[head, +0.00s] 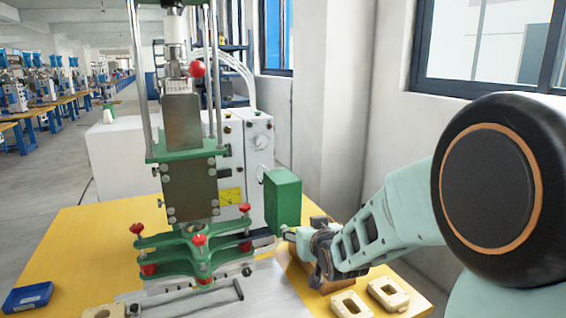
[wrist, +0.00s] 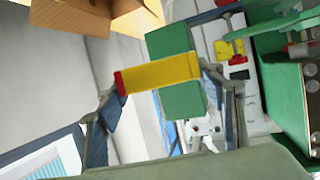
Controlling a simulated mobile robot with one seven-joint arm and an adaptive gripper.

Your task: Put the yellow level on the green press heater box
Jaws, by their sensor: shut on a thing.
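The yellow level (wrist: 160,73) has a red end and lies across the wrist view between the fingers of my gripper (wrist: 161,80). My gripper is shut on it. The green press heater box (wrist: 170,40) shows directly behind the level, above and below it; I cannot tell whether they touch. In the head view the green box (head: 283,200) stands upright at the right of the press, and my gripper (head: 292,236) is just below and to its right. I cannot make out the level in the head view.
The green press (head: 190,250) with red knobs stands left of the box. Cream blocks (head: 388,292) lie at the table's front right. A blue box (head: 27,298) lies at front left. The yellow table (head: 75,245) is clear at left. A white cabinet (head: 120,160) stands behind.

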